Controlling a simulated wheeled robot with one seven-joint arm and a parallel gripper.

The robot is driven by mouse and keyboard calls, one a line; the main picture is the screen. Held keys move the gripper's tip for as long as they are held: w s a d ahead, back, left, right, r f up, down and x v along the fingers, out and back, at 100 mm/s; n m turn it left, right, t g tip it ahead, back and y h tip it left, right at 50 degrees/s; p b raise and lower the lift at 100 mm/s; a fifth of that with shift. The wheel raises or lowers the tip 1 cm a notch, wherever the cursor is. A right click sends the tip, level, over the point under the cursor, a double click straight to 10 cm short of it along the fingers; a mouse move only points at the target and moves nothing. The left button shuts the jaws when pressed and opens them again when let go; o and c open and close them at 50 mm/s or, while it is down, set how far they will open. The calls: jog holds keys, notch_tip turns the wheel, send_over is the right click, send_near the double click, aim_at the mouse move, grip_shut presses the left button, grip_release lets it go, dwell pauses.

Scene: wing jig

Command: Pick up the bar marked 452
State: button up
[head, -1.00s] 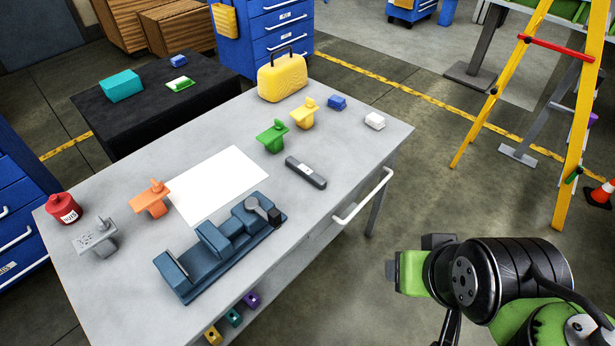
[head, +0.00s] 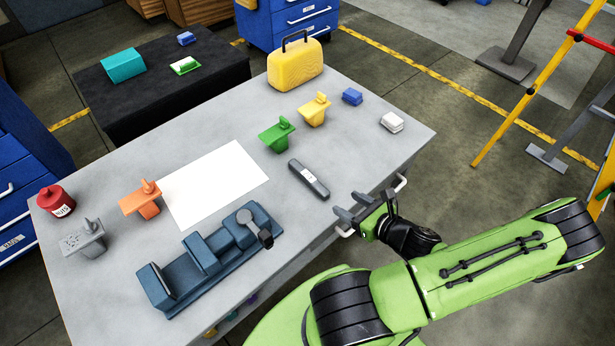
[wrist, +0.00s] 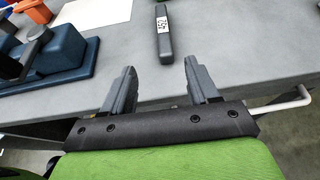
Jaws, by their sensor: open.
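The dark grey bar (head: 308,179) lies flat on the grey table, right of the white sheet. In the wrist view the bar (wrist: 164,44) carries a white label with dark print that looks like 452, too small to be sure. My gripper (head: 353,213) is at the table's front edge, just right of and nearer than the bar, apart from it. In the wrist view my gripper (wrist: 160,85) has its two fingers spread, with nothing between them, and the bar lies ahead of the gap.
A blue vise-like fixture (head: 210,258) stands front left of the bar. Green (head: 277,134) and yellow (head: 314,110) brackets stand behind it. A white rail handle (head: 400,182) juts from the table's front edge near my gripper. Bare tabletop surrounds the bar.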

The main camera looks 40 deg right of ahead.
jog(key=b, duration=0.8)
send_near(315, 182)
jog(key=w+f, duration=0.2)
jog(key=w, duration=0.1)
jog(key=shift+a+f, duration=0.2)
jog(key=shift+a, duration=0.1)
jog(key=shift+w+f+b, duration=0.1)
jog(key=shift+w+b, duration=0.55)
jog(key=shift+b, duration=0.15)
jog(key=f+b, duration=0.1)
jog(key=b, duration=0.1)
jog(key=shift+w+b, duration=0.3)
jog(key=shift+b, duration=0.05)
jog(key=shift+w+d+r+b, duration=0.1)
jog(key=shift+w+b, duration=0.2)
jog(key=shift+b, duration=0.4)
jog(key=w, duration=0.3)
jog(key=shift+w+d+f+b, duration=0.2)
jog(key=shift+w+f+b, duration=0.1)
jog(key=shift+b, duration=0.05)
jog(key=shift+s, duration=0.1)
jog(key=shift+c, duration=0.4)
grip_shut()
